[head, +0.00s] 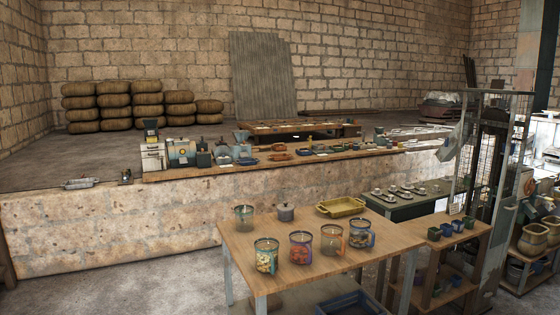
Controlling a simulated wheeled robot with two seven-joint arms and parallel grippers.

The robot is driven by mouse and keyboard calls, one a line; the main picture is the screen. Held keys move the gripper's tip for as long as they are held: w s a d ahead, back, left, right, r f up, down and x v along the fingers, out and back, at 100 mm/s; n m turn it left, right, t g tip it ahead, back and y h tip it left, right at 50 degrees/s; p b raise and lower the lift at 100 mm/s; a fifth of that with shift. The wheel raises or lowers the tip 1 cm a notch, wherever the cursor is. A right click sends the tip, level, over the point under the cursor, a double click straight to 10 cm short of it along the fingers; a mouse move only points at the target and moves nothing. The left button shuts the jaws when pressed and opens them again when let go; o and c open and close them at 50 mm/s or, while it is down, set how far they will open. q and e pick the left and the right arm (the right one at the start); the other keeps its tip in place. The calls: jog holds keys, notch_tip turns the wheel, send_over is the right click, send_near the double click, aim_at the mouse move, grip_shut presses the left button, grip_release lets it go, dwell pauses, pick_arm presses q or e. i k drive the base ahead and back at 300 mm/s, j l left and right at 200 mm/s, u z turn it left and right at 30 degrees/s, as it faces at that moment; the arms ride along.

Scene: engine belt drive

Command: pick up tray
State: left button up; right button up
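A shallow yellow tray (340,207) with raised rims lies on the back right part of a wooden-topped table (255,232) in the head view. It looks empty. A small grey lidded pot (286,213) stands to its left, apart from it. Several clear jars or mugs with coloured contents stand in front of the tray, one of them a blue-rimmed mug (361,234) near the right edge. Neither of my grippers shows in this view.
A blue bin (352,305) sits low beneath the table's front right. A green-topped stand (407,201) with small cups is behind, and a wooden shelf (455,236) with small pots is at right. A long counter (215,172) full of items runs behind.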

aim_at(278, 156)
jog(key=i+j+u, duration=0.85)
jog(key=i, duration=0.3)
jog(key=i+j+u, duration=0.2)
jog(key=i, duration=0.25)
jog(key=i+j+u, duration=0.15)
jog(key=i, duration=0.35)
jog(key=i+z, duration=0.15)
jog(key=i, duration=1.05)
jog(key=i+z, duration=0.1)
jog(key=i, duration=1.15)
jog(key=i+l+z, duration=0.1)
jog(key=i+z, duration=0.65)
jog(key=i, duration=0.15)
jog(key=i+j+z, duration=0.2)
jog(key=i+z, duration=0.2)
jog(key=i+j+z, duration=0.35)
jog(key=i+l+z, duration=0.1)
jog(key=i+z, duration=1.05)
jog(key=i+j+z, duration=0.2)
jog(key=z, duration=0.15)
jog(key=i+j+u, duration=0.2)
jog(key=i+j, duration=0.65)
jog(key=i, duration=0.2)
